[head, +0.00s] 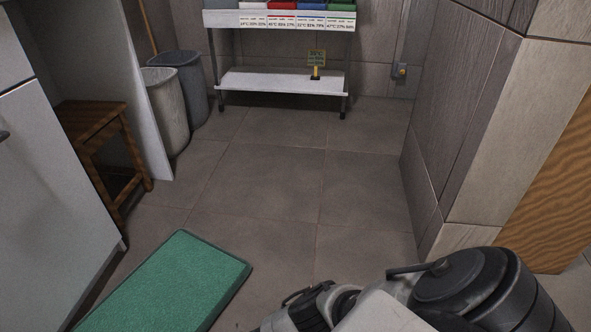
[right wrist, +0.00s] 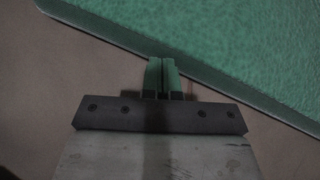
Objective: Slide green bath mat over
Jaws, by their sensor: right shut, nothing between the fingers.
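The green bath mat (head: 172,285) lies flat on the tiled floor at the lower left of the head view, partly cut off by the bottom edge. In the right wrist view the mat (right wrist: 220,40) fills the upper part, its edge running diagonally down to the right. My right gripper (right wrist: 162,64) is shut and empty, with its fingertips at the mat's near edge. I cannot tell whether they touch it. In the head view my right arm is at the bottom right, and its fingers are not visible there. My left gripper is in neither view.
A white cabinet (head: 50,170) and a wooden stool (head: 98,130) stand at the left. Two bins, one light (head: 166,105) and one dark (head: 186,80), stand behind. A white shelf rack (head: 282,84) is at the back. A wall corner (head: 470,150) rises at right. The middle floor is clear.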

